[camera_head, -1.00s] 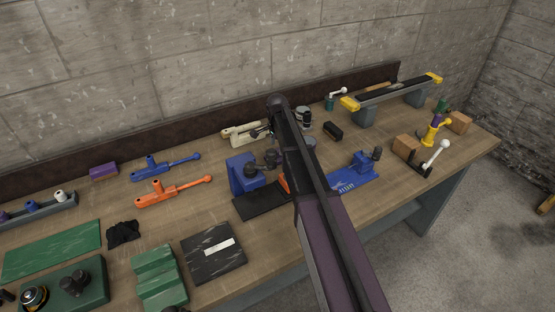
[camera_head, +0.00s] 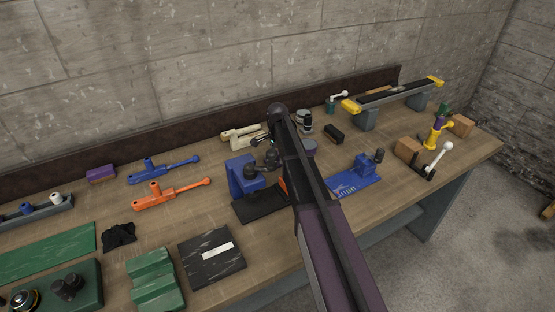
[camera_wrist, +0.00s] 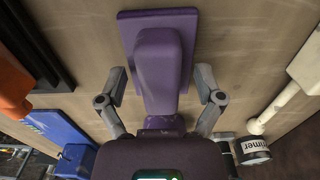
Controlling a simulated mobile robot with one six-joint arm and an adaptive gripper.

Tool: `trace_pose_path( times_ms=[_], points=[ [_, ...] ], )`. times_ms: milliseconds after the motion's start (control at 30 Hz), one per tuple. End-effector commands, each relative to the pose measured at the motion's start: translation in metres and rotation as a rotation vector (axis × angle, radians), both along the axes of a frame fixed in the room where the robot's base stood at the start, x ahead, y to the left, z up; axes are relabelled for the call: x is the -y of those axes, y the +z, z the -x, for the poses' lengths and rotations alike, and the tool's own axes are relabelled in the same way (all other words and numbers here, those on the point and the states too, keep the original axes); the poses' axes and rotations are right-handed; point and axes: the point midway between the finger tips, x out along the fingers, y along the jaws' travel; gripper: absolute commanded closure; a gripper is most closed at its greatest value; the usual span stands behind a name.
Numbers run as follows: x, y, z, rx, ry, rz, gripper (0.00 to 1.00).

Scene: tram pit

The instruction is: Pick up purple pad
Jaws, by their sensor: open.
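In the wrist view, the purple pad (camera_wrist: 187,58) is a flat purple plate with a narrower raised purple block on it. It lies over the brown bench top, straight ahead of my gripper (camera_wrist: 160,80). My gripper is open, one finger on each side of the raised block. Gaps show between both fingers and the block. The near end of the block is hidden by the gripper body.
A white tool (camera_wrist: 293,93) and a labelled cylinder (camera_wrist: 253,150) lie right of the gripper in the wrist view; orange and blue parts (camera_wrist: 62,130) lie left. In the head view, a purple block (camera_head: 101,173) and blue vise (camera_head: 243,177) stand on the crowded bench.

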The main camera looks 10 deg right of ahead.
Motion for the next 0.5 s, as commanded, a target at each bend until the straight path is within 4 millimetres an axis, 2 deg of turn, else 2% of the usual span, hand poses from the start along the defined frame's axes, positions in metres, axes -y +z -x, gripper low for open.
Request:
trace_pose_path(
  times_ms=[67,333,367,500],
  points=[
    [0.0002,0.0,-0.0001,0.0,0.0,0.0,0.14],
    [0.0003,0.0,0.0001,0.0,0.0,0.0,0.94],
    [0.0003,-0.0001,0.0001,0.0,0.0,0.0,1.0],
    [0.0004,-0.0001,0.0,0.0,-0.001,0.0,1.0]
  ],
)
